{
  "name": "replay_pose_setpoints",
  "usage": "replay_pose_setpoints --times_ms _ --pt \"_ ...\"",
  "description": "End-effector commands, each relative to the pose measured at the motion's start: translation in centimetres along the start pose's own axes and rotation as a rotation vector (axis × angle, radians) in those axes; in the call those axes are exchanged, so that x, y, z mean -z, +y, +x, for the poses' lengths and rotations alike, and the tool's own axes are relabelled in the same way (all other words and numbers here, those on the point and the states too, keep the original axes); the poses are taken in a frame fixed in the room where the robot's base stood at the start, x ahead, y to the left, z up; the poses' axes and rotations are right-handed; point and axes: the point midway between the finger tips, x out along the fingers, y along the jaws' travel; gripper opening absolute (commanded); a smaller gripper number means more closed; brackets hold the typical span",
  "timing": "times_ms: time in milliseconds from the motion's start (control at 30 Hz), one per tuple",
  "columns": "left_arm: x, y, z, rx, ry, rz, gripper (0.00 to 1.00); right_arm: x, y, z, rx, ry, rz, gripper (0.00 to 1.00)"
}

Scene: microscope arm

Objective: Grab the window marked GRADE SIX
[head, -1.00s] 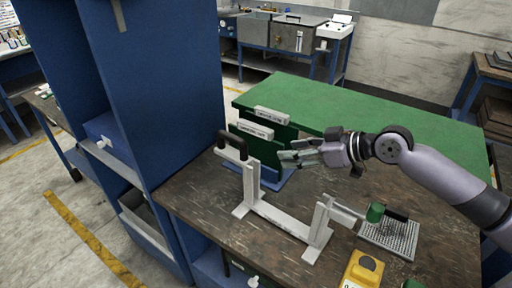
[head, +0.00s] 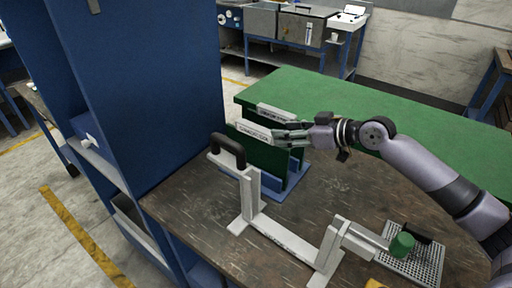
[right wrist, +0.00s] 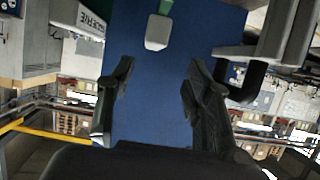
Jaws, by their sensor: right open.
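Two dark green windows with pale label bars on top stand side by side in a blue rack (head: 287,192). The front window's label bar (head: 252,132) has lettering too small to read surely in the head view. The rear window's label bar (head: 277,113) is behind it; in the right wrist view a label (right wrist: 90,20) at upper left seems to end in FIVE. My right gripper (head: 279,133) is open at the right end of the front bar. In the wrist view a pale bar end (right wrist: 157,32) lies ahead, between the lines of the open fingers (right wrist: 160,72). My left gripper is out of view.
A white frame with a black handle (head: 228,148) stands close in front of the rack. A tall blue cabinet (head: 150,90) rises at left. The green surface (head: 380,115) behind is clear.

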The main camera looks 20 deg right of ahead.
Motion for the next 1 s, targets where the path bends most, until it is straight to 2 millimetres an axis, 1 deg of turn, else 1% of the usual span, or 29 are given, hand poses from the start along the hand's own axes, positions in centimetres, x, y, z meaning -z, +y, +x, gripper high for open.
replay_pose_setpoints --times_ms 33,167,300,400,500,700,800,900,1000 --pt "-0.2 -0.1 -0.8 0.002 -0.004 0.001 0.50 0.5 -0.1 1.0 0.003 0.002 0.002 0.47" --pt "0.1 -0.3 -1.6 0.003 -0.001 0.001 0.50 0.4 -0.1 3.4 0.003 0.002 0.003 0.47" --pt "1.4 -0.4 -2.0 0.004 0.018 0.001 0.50 0.2 0.0 5.1 0.001 0.000 0.001 0.47" --pt "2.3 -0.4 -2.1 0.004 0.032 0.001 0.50 0.1 0.0 5.7 0.001 0.000 0.000 0.47" --pt "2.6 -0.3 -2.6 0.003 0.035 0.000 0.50 0.3 0.1 6.3 0.001 0.000 0.001 0.47" --pt "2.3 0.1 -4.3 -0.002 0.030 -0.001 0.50 0.8 0.5 8.8 0.001 0.000 0.001 0.47" --pt "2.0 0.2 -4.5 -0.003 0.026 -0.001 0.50 0.6 0.5 10.0 0.000 0.000 0.001 0.47" --pt "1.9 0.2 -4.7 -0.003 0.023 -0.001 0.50 0.4 0.5 10.8 0.000 -0.001 0.001 0.47" --pt "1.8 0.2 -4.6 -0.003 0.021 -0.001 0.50 0.3 0.5 10.9 0.000 -0.001 -0.001 0.47"
